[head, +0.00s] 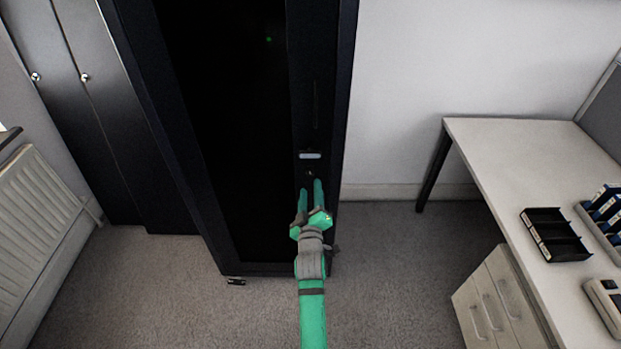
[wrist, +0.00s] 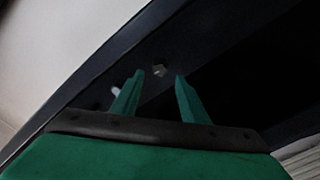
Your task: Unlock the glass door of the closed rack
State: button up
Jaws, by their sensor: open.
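The closed rack (head: 344,60) is a tall black cabinet with a dark glass door (head: 230,110). On the right frame of the door is a light, short handle (head: 310,155). Just below it is a small metal lock piece (head: 310,174); I cannot tell whether it is a key or only the lock. My green gripper (head: 310,186) is open and empty, its fingers pointing at the door frame just below the lock piece. In the wrist view the lock piece (wrist: 159,70) appears between the two fingertips, with no clear contact. The handle (wrist: 115,91) is partly hidden behind the left finger.
A white desk (head: 490,150) with a black tray (head: 555,235) and a drawer unit (head: 500,300) stands on the right. Grey lockers (head: 110,120) and a radiator (head: 40,210) are on the left. Carpet between rack and desk is clear.

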aim_at(311, 175)
jog(key=w, duration=0.6)
jog(key=shift+w, duration=0.3)
grip_shut()
